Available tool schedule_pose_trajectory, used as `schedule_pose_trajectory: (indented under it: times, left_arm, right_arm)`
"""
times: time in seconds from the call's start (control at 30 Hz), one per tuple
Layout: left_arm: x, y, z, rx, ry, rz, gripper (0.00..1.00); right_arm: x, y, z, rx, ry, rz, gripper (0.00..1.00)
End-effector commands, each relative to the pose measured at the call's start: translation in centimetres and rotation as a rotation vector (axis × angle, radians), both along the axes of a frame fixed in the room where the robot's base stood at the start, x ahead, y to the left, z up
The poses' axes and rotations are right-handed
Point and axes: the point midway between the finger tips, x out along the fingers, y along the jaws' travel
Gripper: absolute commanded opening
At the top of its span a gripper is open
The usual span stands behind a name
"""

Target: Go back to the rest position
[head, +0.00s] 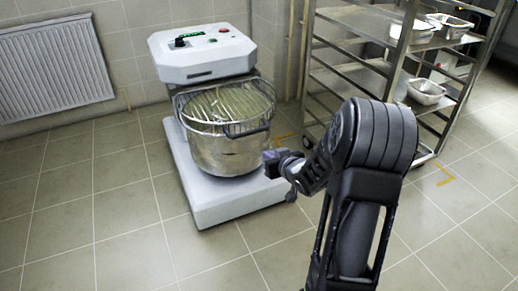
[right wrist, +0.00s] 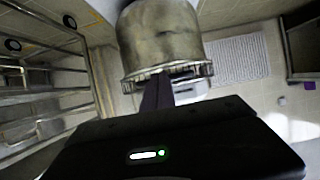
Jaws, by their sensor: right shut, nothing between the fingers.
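My right arm reaches in from the lower right of the head view. Its gripper (head: 280,163) is shut and empty, close to the right side of a floor mixer's steel bowl (head: 228,152). I cannot tell whether it touches the bowl. In the right wrist view the gripper (right wrist: 158,90) points towards the bowl (right wrist: 160,40), which appears upside down. My left gripper is not in view.
The mixer (head: 203,52) stands on a white base (head: 222,205), with a wire guard over its bowl. A metal rack (head: 345,75) with steel pans (head: 426,91) stands at the right. A radiator (head: 55,68) is on the left wall. The tiled floor at the left is clear.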

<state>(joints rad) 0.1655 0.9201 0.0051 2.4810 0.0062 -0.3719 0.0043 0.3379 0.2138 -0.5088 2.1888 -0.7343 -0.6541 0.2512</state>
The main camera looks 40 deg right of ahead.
Motion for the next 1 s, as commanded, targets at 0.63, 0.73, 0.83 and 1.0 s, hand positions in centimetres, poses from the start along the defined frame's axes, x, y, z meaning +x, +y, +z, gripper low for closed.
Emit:
schedule_pose_trajectory:
  times: [0.63, 0.73, 0.83, 1.0]
  left_arm:
    - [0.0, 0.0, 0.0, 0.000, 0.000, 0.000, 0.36]
    - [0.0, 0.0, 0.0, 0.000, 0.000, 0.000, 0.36]
    - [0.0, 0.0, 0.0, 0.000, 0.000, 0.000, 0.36]
    - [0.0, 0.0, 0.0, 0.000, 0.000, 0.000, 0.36]
  right_arm:
    - [-1.1, 6.5, -8.6, 0.139, 0.200, -0.037, 0.00]
    - [-2.0, 12.3, -13.5, 0.226, 0.315, -0.005, 0.00]
    - [-4.1, 18.9, -18.3, 0.314, 0.446, 0.039, 0.00]
    - [-9.5, 29.4, -24.1, 0.437, 0.660, 0.118, 0.00]
